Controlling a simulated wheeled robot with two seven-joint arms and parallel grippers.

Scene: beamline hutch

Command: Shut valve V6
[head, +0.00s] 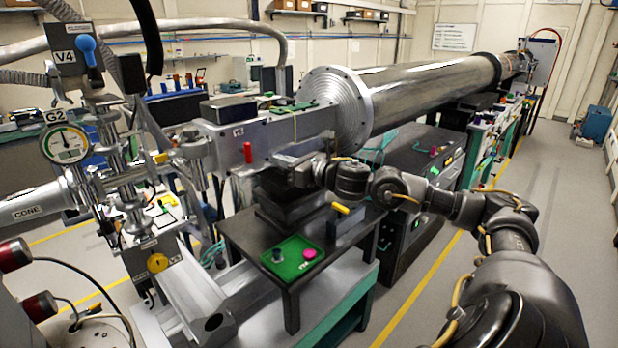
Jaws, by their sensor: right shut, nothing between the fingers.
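No label that I can read as V6 shows in the head view. My right gripper (284,161) is shut and empty, close to the side of this box and just right of the red handle. I cannot tell whether it touches the box. My left gripper is not in view.
Valve V4 with a blue handle (86,50), gauge G2 (65,144) and a yellow V3 knob (157,262) are at the left. A green tray (292,268) sits on the dark table (340,252) below my right arm. The right floor (540,190) is clear.

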